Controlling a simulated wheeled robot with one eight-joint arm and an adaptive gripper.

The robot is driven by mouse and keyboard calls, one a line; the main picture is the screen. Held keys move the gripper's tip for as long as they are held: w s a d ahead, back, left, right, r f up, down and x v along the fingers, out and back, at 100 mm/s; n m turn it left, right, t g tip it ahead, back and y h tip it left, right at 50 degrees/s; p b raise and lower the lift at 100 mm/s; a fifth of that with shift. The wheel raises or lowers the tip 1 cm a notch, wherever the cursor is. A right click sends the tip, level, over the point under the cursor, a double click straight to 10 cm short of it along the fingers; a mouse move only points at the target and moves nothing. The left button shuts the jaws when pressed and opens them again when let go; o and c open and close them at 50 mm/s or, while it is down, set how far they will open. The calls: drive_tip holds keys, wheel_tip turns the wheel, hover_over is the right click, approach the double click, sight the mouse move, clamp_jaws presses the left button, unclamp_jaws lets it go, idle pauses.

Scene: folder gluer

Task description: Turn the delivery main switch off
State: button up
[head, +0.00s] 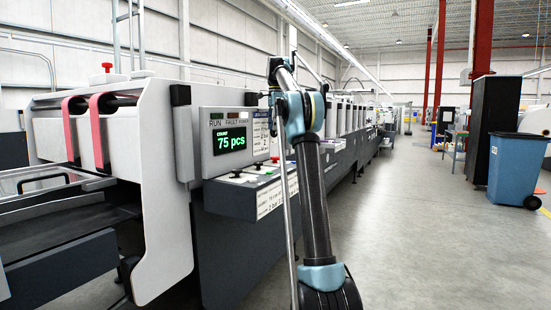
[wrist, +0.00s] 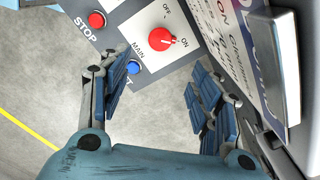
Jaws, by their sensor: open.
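In the wrist view, the delivery main switch (wrist: 166,39) is a red rotary knob on a white plate marked MAIN, with OFF and ON labels. Its pale pointer mark appears turned toward the ON label, on the right. My gripper (wrist: 163,84) is open and empty, its two blue-padded fingers spread wide. The knob lies beyond the fingertips in the picture, between their lines and apart from both. In the head view my arm stands in front of the machine; I cannot make out the gripper or this knob clearly there.
A red STOP button (wrist: 97,20) and a blue button (wrist: 133,67) sit left of the switch; the left finger partly covers the blue button's label. A printed sign (wrist: 237,50) stands close at right. In the head view, the counter display (head: 230,139) reads 75 pcs.

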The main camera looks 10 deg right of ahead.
sight(275, 160)
wheel_tip(275, 160, down, 14)
drive_tip(key=shift+f, duration=0.25)
idle(0.5)
drive_tip(key=c, duration=1.1)
drive_tip(key=shift+d, duration=0.1)
